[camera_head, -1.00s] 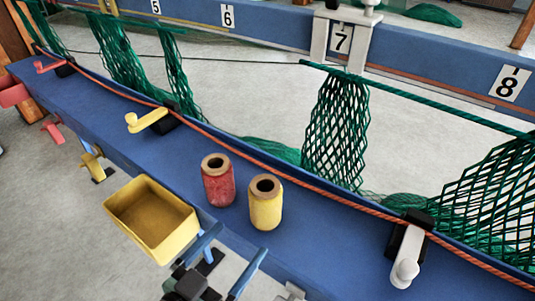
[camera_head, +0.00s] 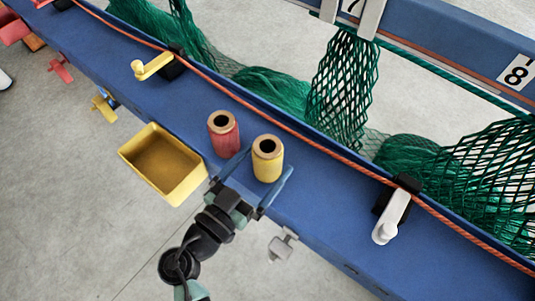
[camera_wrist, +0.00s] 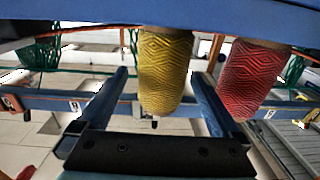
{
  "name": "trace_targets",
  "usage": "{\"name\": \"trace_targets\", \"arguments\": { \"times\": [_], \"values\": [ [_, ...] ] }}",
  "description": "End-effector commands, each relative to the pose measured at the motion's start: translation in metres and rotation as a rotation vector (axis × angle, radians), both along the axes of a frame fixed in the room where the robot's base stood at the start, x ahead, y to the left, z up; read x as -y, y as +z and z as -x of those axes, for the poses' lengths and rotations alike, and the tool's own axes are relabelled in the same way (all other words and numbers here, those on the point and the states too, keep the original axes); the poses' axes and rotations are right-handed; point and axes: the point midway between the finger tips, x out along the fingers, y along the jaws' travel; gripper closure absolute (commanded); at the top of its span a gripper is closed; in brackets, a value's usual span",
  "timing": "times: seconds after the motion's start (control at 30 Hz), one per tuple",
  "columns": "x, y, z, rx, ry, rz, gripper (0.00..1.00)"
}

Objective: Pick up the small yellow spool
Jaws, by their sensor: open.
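The small yellow spool (camera_head: 267,165) stands upright on the blue rail, with a brown rim and dark hole on top. A red spool (camera_head: 224,138) stands upright to its left. My gripper (camera_head: 266,161) is open, its two blue fingers pointing at the yellow spool from the front, one on each side. In the wrist view, which appears upside down, the yellow spool (camera_wrist: 165,75) is in line with the gap between the fingers, and the red spool (camera_wrist: 252,80) lies outside the right-hand finger. I cannot tell whether either finger touches a spool.
A yellow bin (camera_head: 163,165) hangs at the rail's front edge, left of my gripper. An orange rope (camera_head: 300,135) runs along the blue rail (camera_head: 330,210) behind the spools. A white crank (camera_head: 391,218) is at right, a yellow crank (camera_head: 152,66) at left. Green nets (camera_head: 342,85) hang behind.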

Motion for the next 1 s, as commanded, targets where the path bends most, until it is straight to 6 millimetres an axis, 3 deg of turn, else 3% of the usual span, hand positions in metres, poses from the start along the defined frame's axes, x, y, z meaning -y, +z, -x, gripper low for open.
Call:
{"name": "trace_targets", "arguments": {
  "times": [0.33,0.63,1.0],
  "values": [
    [0.023,0.002,-0.039,0.001,-0.003,-0.001,0.00],
    [0.027,0.000,-0.044,0.000,0.000,-0.001,0.00],
    [0.026,0.000,-0.044,0.001,0.000,-0.001,0.65]
  ]
}}
